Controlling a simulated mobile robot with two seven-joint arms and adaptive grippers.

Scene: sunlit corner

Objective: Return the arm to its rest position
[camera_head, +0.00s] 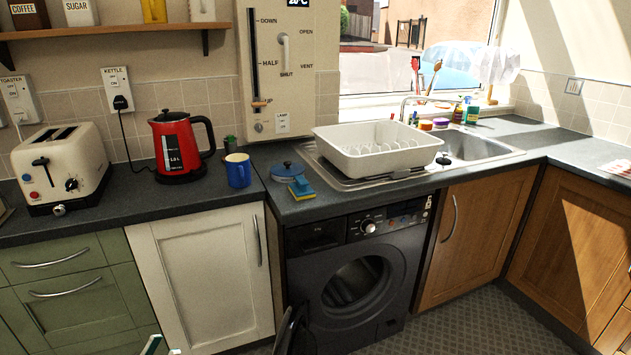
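My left gripper (293,328) shows only in part, as a dark shape at the bottom edge. It is in front of the washing machine (362,285), low down and well below the worktop. Most of it is cut off by the frame, and I cannot tell whether its fingers are open or shut. I see nothing held in the visible part. My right gripper is not in view.
The worktop (215,204) holds a toaster (60,165), a red kettle (178,145), a blue mug (238,170), a blue-lidded dish (287,170), a sponge (301,188) and a white dish rack (350,158) by the sink. Patterned floor (480,325) at lower right is clear.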

